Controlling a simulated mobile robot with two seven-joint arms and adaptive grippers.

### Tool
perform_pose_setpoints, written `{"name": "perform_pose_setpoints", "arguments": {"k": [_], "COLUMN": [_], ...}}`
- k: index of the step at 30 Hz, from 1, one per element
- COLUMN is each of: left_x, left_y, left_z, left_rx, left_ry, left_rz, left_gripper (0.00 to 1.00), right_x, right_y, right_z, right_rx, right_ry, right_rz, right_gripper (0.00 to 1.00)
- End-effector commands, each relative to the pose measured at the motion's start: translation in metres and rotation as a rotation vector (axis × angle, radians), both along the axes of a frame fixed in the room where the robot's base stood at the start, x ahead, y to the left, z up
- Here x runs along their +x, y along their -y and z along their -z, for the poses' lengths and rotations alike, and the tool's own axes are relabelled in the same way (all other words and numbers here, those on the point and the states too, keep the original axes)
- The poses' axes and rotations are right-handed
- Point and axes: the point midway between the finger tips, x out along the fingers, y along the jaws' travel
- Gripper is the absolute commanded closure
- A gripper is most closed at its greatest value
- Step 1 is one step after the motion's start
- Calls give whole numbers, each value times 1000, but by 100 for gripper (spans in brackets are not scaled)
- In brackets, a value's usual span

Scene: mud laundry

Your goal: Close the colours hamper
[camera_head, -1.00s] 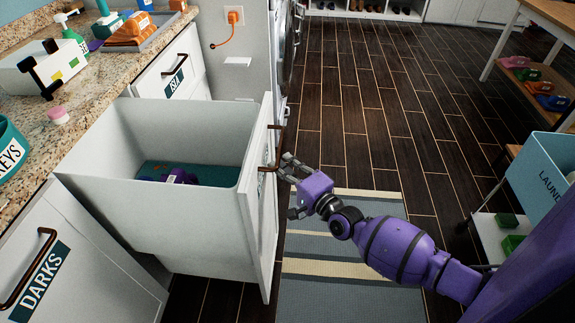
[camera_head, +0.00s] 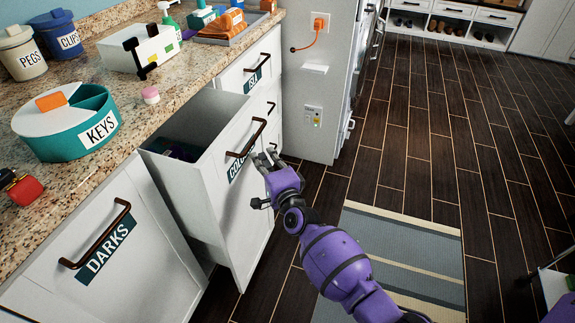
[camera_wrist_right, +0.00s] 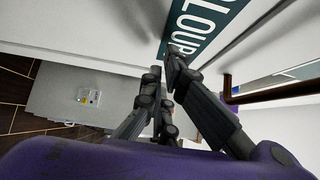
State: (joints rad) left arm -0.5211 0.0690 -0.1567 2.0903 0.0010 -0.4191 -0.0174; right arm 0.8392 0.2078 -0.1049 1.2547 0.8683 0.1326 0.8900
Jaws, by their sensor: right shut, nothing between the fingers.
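The colours hamper (camera_head: 232,215) is a white pull-out bin under the counter, part-way open. Its front has a brown bar handle (camera_head: 248,138) and a dark label (camera_head: 240,165), partly hidden by my gripper. Dark purple cloth (camera_head: 183,150) shows inside. My right gripper (camera_head: 263,178) is shut and empty, at the outer face of the hamper front just below the handle. In the right wrist view, its fingertips (camera_wrist_right: 165,68) are beside the label (camera_wrist_right: 205,32), with the handle (camera_wrist_right: 275,92) to the right; contact with the panel is hard to tell. My left gripper is not in view.
The shut darks hamper (camera_head: 75,275) is at left, and another labelled front (camera_head: 250,75) is beyond. The granite counter (camera_head: 85,85) carries a teal keys box (camera_head: 65,140) and other items. A striped rug (camera_head: 395,245) lies on open dark floor at right.

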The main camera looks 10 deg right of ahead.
Motion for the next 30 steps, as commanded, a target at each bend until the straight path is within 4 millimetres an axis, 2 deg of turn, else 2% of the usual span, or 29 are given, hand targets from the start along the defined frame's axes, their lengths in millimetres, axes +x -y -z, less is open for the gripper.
{"name": "perform_pose_setpoints", "arguments": {"k": [1,6,15,21,30], "left_x": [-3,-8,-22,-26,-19], "left_y": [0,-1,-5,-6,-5], "left_z": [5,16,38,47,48], "left_rx": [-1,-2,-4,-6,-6], "left_ry": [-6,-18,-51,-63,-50], "left_rz": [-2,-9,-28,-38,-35], "left_gripper": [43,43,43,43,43], "right_x": [9,35,71,84,91], "right_y": [-16,-55,-107,-126,-135], "right_z": [1,3,3,2,0], "right_rx": [7,6,4,2,0], "right_ry": [0,-2,-2,-2,-1], "right_rz": [-3,-4,-2,-1,-1], "right_gripper": [100,100,100,100,100]}}
